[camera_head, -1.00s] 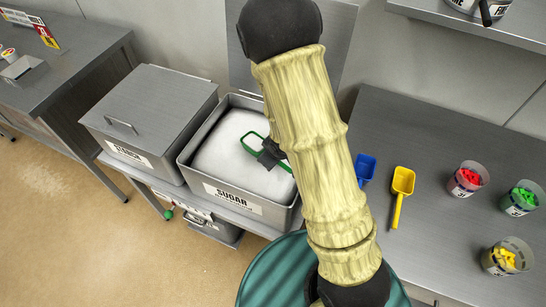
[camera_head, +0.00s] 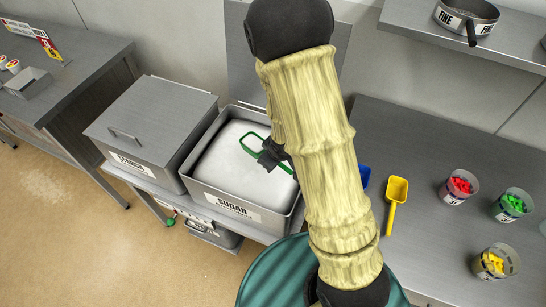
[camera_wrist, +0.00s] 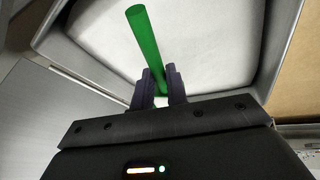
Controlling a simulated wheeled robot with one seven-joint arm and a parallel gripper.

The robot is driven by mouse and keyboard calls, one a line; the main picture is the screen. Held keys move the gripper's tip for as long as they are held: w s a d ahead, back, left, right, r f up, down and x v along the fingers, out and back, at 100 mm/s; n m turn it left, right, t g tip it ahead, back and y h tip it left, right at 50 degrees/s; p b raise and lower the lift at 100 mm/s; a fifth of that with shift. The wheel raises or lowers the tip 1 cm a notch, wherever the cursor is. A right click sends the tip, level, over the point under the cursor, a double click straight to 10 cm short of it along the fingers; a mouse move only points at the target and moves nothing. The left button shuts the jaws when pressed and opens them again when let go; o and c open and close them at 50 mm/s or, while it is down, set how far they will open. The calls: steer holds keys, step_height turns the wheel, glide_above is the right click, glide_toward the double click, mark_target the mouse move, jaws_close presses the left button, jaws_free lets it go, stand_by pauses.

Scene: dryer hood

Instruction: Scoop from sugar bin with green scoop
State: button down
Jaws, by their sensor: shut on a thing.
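The open sugar bin (camera_head: 236,208) is a grey metal box with a SUGAR label, filled with white sugar (camera_head: 222,163). My gripper (camera_head: 271,154) is over the sugar and shut on the green scoop (camera_head: 252,139). The scoop's green outline shows to the left of and above the gripper, against the white. In the wrist view, my gripper (camera_wrist: 158,88) has its two dark fingers on the green handle (camera_wrist: 144,40), which sticks up between them. The scoop's bowl is mostly hidden there. I cannot tell whether the scoop touches the sugar or holds any.
A closed STARCH bin (camera_head: 150,122) stands left of the sugar bin. On the right table lie a yellow scoop (camera_head: 395,195) and a partly hidden blue scoop (camera_head: 364,177), with cups of red (camera_head: 460,187), green (camera_head: 513,205) and yellow (camera_head: 495,263) pieces.

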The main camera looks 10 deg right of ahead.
steer(key=shift+s+d+r+p, duration=0.1)
steer(key=shift+r+p, duration=0.85)
steer(key=shift+r, duration=0.45)
steer(key=shift+s+d+r+p, duration=0.1)
steer(key=shift+r+p, duration=0.8)
steer(key=shift+r, duration=0.45)
steer(key=shift+w+a, duration=0.1)
steer(key=shift+s, duration=0.2)
steer(key=shift+w, duration=0.1)
